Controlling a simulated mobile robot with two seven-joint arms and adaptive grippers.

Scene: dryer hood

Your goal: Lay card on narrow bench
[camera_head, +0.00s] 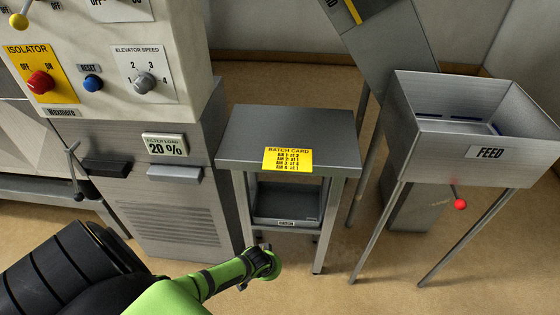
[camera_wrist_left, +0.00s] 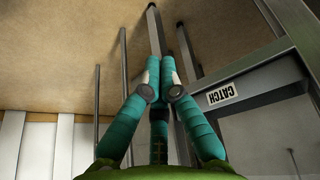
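The yellow batch card (camera_head: 288,159) lies on the grey top of the narrow bench (camera_head: 290,125), at its front edge. Whether it overhangs the edge is hard to tell. My left arm's green end (camera_head: 262,263) is low in front of the bench, below and apart from the card; its fingers do not show in the head view. In the left wrist view the teal fingers of my left gripper (camera_wrist_left: 174,60) have their tips together, with nothing seen between them. The card is not seen there. My right gripper is in neither view.
A control cabinet (camera_head: 165,195) stands left of the bench. A feed hopper (camera_head: 490,153) on thin legs stands right.

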